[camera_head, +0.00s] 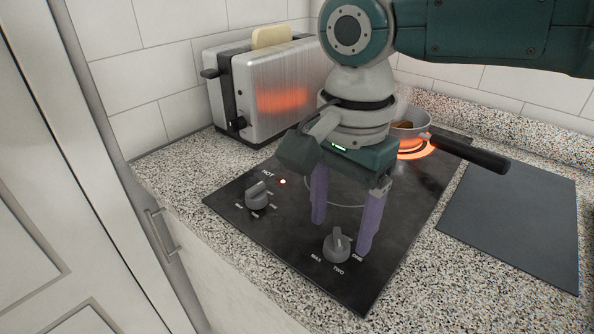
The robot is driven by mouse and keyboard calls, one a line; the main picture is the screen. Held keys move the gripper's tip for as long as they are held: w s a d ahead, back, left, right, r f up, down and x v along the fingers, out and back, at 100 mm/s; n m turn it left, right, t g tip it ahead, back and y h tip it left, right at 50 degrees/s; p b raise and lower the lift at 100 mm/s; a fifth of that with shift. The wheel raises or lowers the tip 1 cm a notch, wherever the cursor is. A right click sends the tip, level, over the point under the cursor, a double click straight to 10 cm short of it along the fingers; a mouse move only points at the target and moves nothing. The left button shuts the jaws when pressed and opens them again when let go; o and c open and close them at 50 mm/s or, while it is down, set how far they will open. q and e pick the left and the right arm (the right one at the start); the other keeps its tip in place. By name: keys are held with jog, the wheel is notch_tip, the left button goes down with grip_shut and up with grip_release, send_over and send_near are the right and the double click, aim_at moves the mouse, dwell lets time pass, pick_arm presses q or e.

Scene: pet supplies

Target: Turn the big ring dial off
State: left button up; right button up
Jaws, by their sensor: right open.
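The black cooktop (215,203) has two grey dials on its near side. The near dial (338,246) has the words MAX, TWO and ONE around it. The far-left dial (258,196) stands by the word HOT and a small lit red light (283,181). I cannot tell for sure which one is the big ring dial. My right gripper (341,236) points down with its purple fingers apart. The near dial shows between the fingertips, which appear just above or beside it; contact is not clear. My left gripper is not in view.
A grey pan (413,119) with a black handle stands over a glowing orange ring (414,150) at the back. A steel toaster (278,90) holding bread (271,37) stands behind the cooktop. A dark flat board (517,222) lies at right. Speckled counter surrounds them.

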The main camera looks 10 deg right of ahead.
jog(key=shift+f, duration=1.4)
grip_shut()
